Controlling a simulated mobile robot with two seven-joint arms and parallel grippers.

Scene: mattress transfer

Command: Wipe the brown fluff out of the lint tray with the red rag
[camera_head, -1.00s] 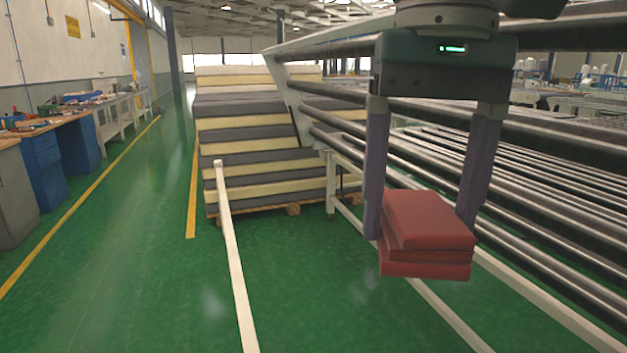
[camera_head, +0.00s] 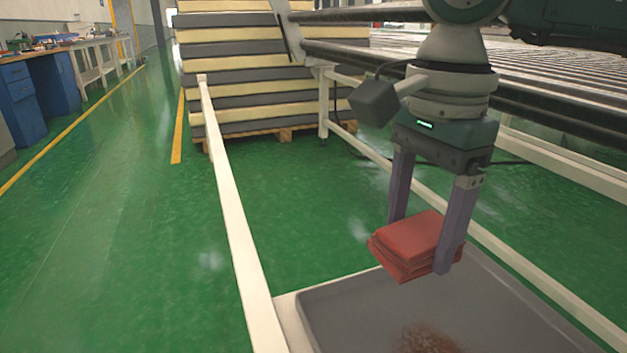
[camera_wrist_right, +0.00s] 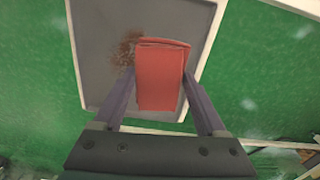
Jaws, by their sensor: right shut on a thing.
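My right gripper (camera_head: 424,240) is shut on the folded red rag (camera_head: 410,243) and holds it above the far part of the grey lint tray (camera_head: 345,308). A patch of brown fluff (camera_head: 428,338) lies on the tray floor, cut off by the bottom edge of the head view. In the right wrist view, the red rag (camera_wrist_right: 161,80) sits between the two fingers, over the tray (camera_wrist_right: 95,50). The brown fluff (camera_wrist_right: 126,48) shows beside the rag's upper left and is partly hidden by it. My left gripper is not in view.
The tray lies between white frame rails, one on its left (camera_head: 235,225). Steel conveyor rollers (camera_head: 540,105) run behind my right arm. A pallet of stacked mattresses (camera_head: 240,80) stands at the back. Green floor (camera_head: 110,260) is open on the left, with workbenches (camera_head: 40,85) beyond.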

